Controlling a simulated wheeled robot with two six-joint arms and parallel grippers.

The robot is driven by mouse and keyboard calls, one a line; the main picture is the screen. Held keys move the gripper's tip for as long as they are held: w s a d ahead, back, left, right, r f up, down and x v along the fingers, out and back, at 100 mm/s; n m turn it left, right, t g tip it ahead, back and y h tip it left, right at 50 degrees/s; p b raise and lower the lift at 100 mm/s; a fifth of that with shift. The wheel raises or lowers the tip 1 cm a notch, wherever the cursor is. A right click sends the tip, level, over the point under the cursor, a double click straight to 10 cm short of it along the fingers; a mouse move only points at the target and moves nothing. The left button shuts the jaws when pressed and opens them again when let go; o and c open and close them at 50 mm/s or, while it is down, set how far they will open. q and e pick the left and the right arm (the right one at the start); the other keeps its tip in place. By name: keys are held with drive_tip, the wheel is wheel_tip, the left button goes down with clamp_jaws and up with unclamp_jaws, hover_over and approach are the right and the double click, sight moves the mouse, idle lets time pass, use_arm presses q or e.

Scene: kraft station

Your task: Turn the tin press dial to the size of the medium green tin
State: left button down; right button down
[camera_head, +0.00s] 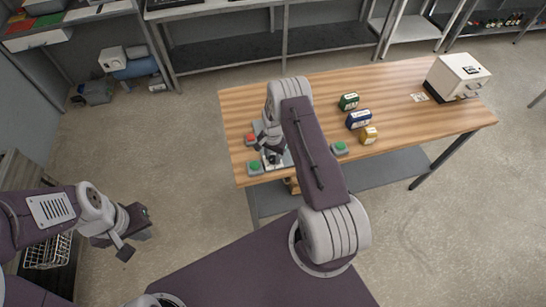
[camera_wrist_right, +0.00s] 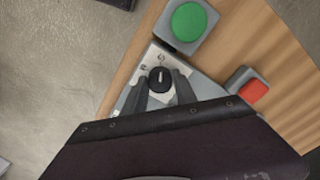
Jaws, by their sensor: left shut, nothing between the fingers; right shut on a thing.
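The green tin (camera_head: 348,101) stands on the wooden table, behind a blue tin (camera_head: 358,119) and a yellow tin (camera_head: 369,135). The black press dial (camera_wrist_right: 159,79) sits on a pale metal plate (camera_wrist_right: 153,58) in the right wrist view, with a light pointer line running roughly up the picture. My right gripper (camera_wrist_right: 161,86) has its two dark fingers on either side of the dial and is shut on it. In the head view, my right arm hides most of the press. My left gripper (camera_head: 134,231) is shut and empty, away from the table over the floor.
A green button (camera_wrist_right: 188,21) and a red button (camera_wrist_right: 253,91) flank the dial plate. A white drawer box (camera_head: 459,72) and a small card (camera_head: 419,97) are at the table's right. The table's middle back is clear.

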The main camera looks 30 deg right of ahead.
drive_tip(key=shift+f+n+b, duration=0.2)
drive_tip(key=shift+n+b, duration=0.8)
drive_tip(key=n+b, duration=0.2)
drive_tip(key=shift+n, duration=0.4)
drive_tip(key=n+b, duration=0.2)
drive_tip(key=n, duration=0.1)
drive_tip(key=shift+r+n+b, duration=0.15)
drive_tip(key=shift+n+b, duration=0.45)
drive_tip(key=shift+n, duration=1.5)
drive_tip(key=c, duration=1)
unclamp_jaws()
drive_tip(key=shift+w, duration=0.1)
